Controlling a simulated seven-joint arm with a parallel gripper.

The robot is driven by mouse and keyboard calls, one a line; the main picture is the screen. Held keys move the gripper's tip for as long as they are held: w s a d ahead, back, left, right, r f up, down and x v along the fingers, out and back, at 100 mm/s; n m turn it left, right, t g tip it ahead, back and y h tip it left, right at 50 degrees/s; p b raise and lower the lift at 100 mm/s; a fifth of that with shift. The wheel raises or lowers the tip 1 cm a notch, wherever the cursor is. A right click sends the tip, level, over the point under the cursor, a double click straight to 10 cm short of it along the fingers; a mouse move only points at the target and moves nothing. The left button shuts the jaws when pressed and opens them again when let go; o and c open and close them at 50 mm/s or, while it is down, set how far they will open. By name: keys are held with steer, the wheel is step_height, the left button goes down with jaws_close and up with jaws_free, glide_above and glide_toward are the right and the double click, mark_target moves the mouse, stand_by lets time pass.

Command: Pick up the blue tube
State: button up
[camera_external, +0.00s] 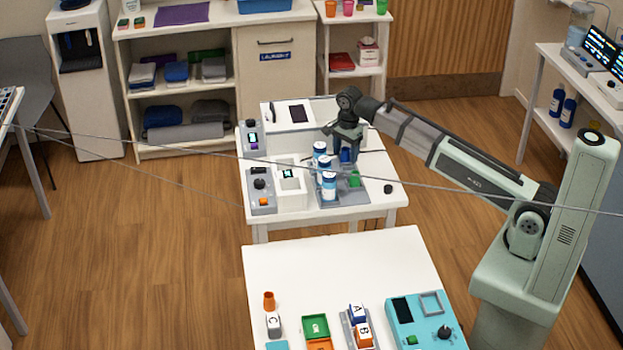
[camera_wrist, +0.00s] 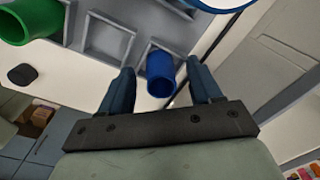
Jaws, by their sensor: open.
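The blue tube (camera_wrist: 161,74) is an open-topped cylinder standing in a grey holder, in the middle of the wrist view. In the external view the blue tube (camera_external: 347,156) shows partly, just under my gripper. My gripper (camera_wrist: 160,82) is open, with one finger on each side of the tube and gaps on both sides. In the external view my gripper (camera_external: 344,140) is over the back of the small white table. Whether the fingertips reach below the tube's rim I cannot tell.
A green tube (camera_wrist: 28,22) stands in the same grey tray (camera_external: 328,198). Several white bottles with blue caps (camera_external: 328,184) stand close by on the left. A black knob (camera_external: 388,189) lies on the table. White devices (camera_external: 291,184) stand at left. Thin cables cross the external view.

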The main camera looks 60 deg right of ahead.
steer(key=shift+c, duration=0.2)
steer(key=c, duration=1.1)
